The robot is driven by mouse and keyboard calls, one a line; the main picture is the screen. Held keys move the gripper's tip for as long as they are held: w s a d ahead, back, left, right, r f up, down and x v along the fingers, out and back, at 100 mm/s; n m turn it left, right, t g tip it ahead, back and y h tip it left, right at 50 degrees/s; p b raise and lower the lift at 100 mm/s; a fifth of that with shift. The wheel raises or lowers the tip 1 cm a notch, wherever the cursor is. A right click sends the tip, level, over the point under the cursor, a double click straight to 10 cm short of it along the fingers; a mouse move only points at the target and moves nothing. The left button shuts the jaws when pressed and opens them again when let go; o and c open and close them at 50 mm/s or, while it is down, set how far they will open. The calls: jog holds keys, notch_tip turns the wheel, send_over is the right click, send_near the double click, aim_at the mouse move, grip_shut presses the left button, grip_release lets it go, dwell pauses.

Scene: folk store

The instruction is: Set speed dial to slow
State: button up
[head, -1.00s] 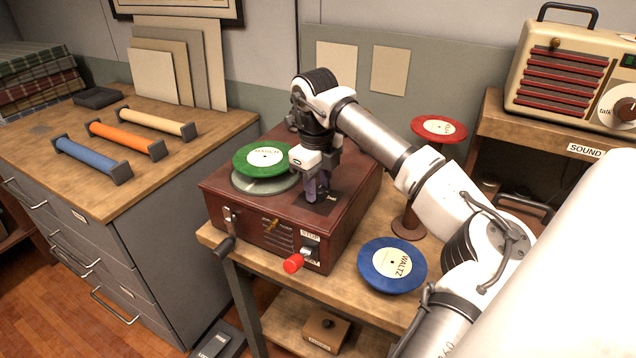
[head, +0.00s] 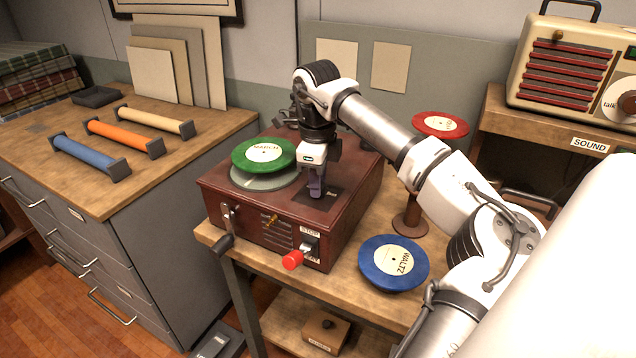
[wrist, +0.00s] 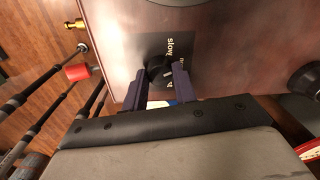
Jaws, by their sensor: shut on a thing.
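The speed dial (wrist: 160,69) is a small black round knob on a dark plate on top of the red-brown record player (head: 262,205). The word "slow" (wrist: 172,46) is printed beside it in the wrist view; other lettering is partly covered by a finger. My gripper (wrist: 160,76) has its two dark purple fingers on either side of the dial, shut on it. In the head view my gripper (head: 316,190) points down at the player's right top, and its fingers hide the dial. I cannot tell the dial's exact setting.
A green record (head: 264,154) sits over the turntable, left of my gripper. A red-knobbed lever (head: 293,260) and a crank (head: 224,243) are on the player's front. A blue record (head: 393,264) lies on the cart to the right; a red record (head: 440,124) is on a stand.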

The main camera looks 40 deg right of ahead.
jog(key=n, duration=0.3)
jog(key=shift+n+b, duration=0.3)
jog(key=shift+n, duration=2)
jog(key=o, duration=1)
jog(key=shift+c, duration=0.2)
notch_tip(320, 180, up, 14)
jog(key=b, duration=0.2)
jog(key=shift+s, duration=0.25)
jog(key=shift+a+f, duration=0.1)
jog(key=shift+a, duration=0.05)
